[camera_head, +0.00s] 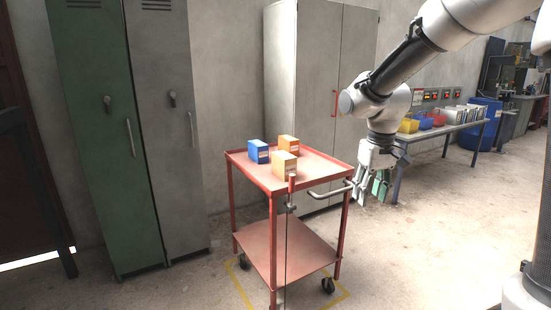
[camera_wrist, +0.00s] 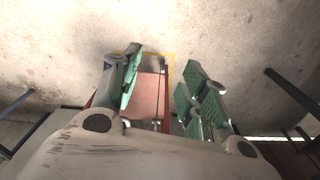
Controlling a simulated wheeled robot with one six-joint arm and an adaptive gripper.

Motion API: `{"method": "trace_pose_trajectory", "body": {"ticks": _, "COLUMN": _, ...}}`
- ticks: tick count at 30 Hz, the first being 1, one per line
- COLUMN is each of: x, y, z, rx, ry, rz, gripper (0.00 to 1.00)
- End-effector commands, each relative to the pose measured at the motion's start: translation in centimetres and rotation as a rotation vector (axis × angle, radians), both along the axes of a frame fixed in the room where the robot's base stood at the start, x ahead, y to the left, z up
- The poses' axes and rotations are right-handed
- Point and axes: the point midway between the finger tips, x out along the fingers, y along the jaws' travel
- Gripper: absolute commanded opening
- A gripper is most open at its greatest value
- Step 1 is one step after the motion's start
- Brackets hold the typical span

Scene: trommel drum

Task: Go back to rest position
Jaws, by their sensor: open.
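My gripper (camera_head: 373,186) hangs at the end of my white arm, pointing down, just right of the red cart in the head view. Its green-padded fingers are apart and nothing is between them. In the wrist view the open fingers (camera_wrist: 160,95) frame part of the red cart (camera_wrist: 148,100) and the floor. The red cart (camera_head: 273,252) carries a blue box (camera_head: 258,151), an orange box (camera_head: 288,144) and another orange box (camera_head: 284,165) on its top tray. The gripper is apart from these boxes.
A green locker (camera_head: 107,130) and a grey locker (camera_head: 170,130) stand at left. A tall grey cabinet (camera_head: 305,80) is behind the cart. A table (camera_head: 440,130) with coloured bins stands at right, near a blue barrel (camera_head: 480,125). The floor right of the cart is open.

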Motion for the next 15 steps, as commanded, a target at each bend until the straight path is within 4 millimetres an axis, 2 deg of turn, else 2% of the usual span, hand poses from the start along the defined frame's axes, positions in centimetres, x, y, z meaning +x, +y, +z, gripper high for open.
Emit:
{"method": "trace_pose_trajectory", "body": {"ticks": 1, "x": -2.9, "y": -1.8, "z": 1.3, "rx": 0.004, "ry": -0.003, "rz": -0.023, "gripper": 0.44}}
{"method": "trace_pose_trajectory", "body": {"ticks": 3, "x": -6.9, "y": -3.8, "z": 2.5, "rx": 0.008, "ry": -0.004, "rz": -0.053, "gripper": 0.44}}
{"method": "trace_pose_trajectory", "body": {"ticks": 9, "x": -16.8, "y": -8.3, "z": 4.4, "rx": 0.029, "ry": -0.061, "rz": -0.144, "gripper": 0.44}}
{"method": "trace_pose_trajectory", "body": {"ticks": 12, "x": -19.9, "y": -9.6, "z": 4.9, "rx": 0.042, "ry": -0.125, "rz": -0.19, "gripper": 0.44}}
{"method": "trace_pose_trajectory", "body": {"ticks": 15, "x": -21.7, "y": -10.5, "z": 5.7, "rx": 0.052, "ry": -0.196, "rz": -0.225, "gripper": 0.44}}
